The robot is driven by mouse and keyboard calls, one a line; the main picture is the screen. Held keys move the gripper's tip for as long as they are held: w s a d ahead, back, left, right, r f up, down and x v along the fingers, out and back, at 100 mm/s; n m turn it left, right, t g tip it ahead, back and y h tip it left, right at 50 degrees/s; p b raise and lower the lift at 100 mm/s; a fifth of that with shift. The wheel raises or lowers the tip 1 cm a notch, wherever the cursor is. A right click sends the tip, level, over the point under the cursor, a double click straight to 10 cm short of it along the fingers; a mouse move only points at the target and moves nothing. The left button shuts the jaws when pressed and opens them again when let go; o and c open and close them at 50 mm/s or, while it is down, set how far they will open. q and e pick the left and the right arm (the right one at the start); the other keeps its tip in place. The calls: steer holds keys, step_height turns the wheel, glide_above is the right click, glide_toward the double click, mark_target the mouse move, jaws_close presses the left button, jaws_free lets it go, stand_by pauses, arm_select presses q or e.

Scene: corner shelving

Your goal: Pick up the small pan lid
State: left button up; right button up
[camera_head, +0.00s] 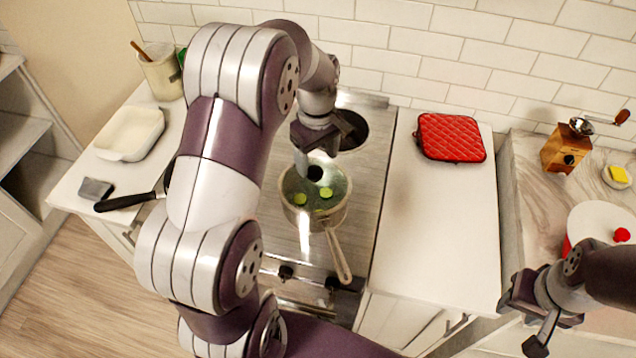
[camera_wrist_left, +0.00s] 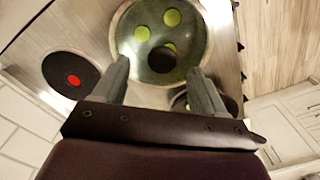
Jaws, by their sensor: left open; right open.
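The small pan (camera_head: 334,219) stands on the stovetop with its handle toward the front. It seems covered by a clear glass lid (camera_head: 330,183) with a dark round knob (camera_head: 315,172); green slices show through the glass. The lid also shows in the left wrist view (camera_wrist_left: 190,37), with its knob (camera_wrist_left: 162,59) between the finger lines. My left gripper (camera_head: 304,168) is open above the lid, fingers pointing down at either side of the knob; I cannot tell whether they touch it. My right gripper (camera_head: 527,320) is open and empty at the lower right, far from the pan.
A black-handled pan (camera_head: 125,201) is partly hidden behind my left arm. A white dish (camera_head: 130,134) and utensil crock (camera_head: 162,72) stand on the left counter. A red quilted pad (camera_head: 451,137) lies on the right counter, clear in front. A wooden grinder (camera_head: 565,150) stands further right.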

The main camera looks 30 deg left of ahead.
mark_target(314, 171)
arm_select(q)
steer(key=f, duration=0.1)
steer(key=f+p, duration=0.1)
steer(key=f, duration=0.2)
steer(key=shift+s+a, duration=0.3)
steer(key=shift+a, duration=0.1)
steer(key=shift+f, duration=0.15)
steer(key=shift+w+d+f, duration=0.1)
steer(key=shift+w+d, duration=0.05)
steer(key=shift+w, duration=0.15)
steer(key=shift+c, duration=0.4)
steer(key=shift+s, duration=0.15)
jaws_close()
arm_select(e)
steer(key=shift+s+a+r, duration=0.1)
steer(key=shift+s+r, duration=0.05)
steer(key=shift+r, duration=0.35)
steer(key=shift+s+a+r, duration=0.1)
steer(key=shift+s+r, duration=0.05)
steer(key=shift+r, duration=0.35)
